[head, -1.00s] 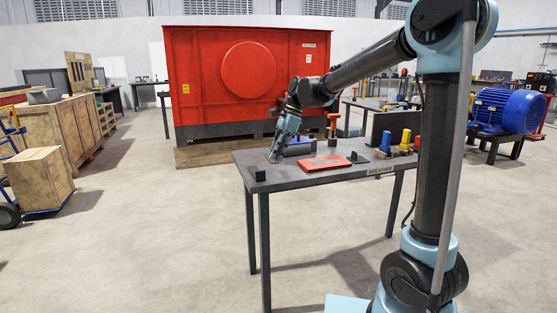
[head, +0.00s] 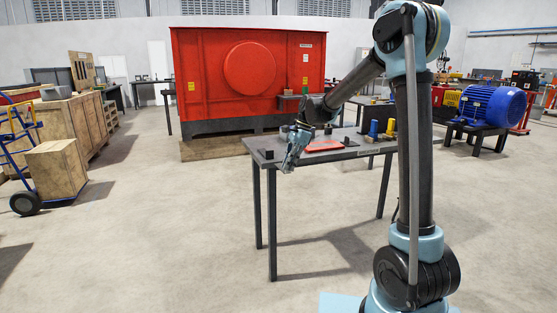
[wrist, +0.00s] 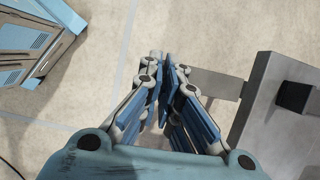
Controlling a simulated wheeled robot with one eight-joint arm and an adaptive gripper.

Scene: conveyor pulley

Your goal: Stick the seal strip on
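My gripper (head: 288,167) hangs at the left end of a grey workbench (head: 350,153), pointing down. In the wrist view my gripper (wrist: 162,58) has its fingertips drawn together over the floor, just left of the bench's edge. I see nothing clearly held between them. I cannot pick out a seal strip in either view. The big red housing (head: 220,85) with a round raised cover (head: 249,68) stands behind the bench, well apart from my gripper. A flat red piece (head: 324,146) lies on the bench top.
A small black block (wrist: 293,97) sits near the bench edge. Blue (head: 373,128) and yellow (head: 390,126) upright pieces stand on the bench's right part. A blue motor (head: 492,105) rests on a stand at right. Crates (head: 57,168) and a blue hand truck (head: 22,150) are at left. Floor in front is open.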

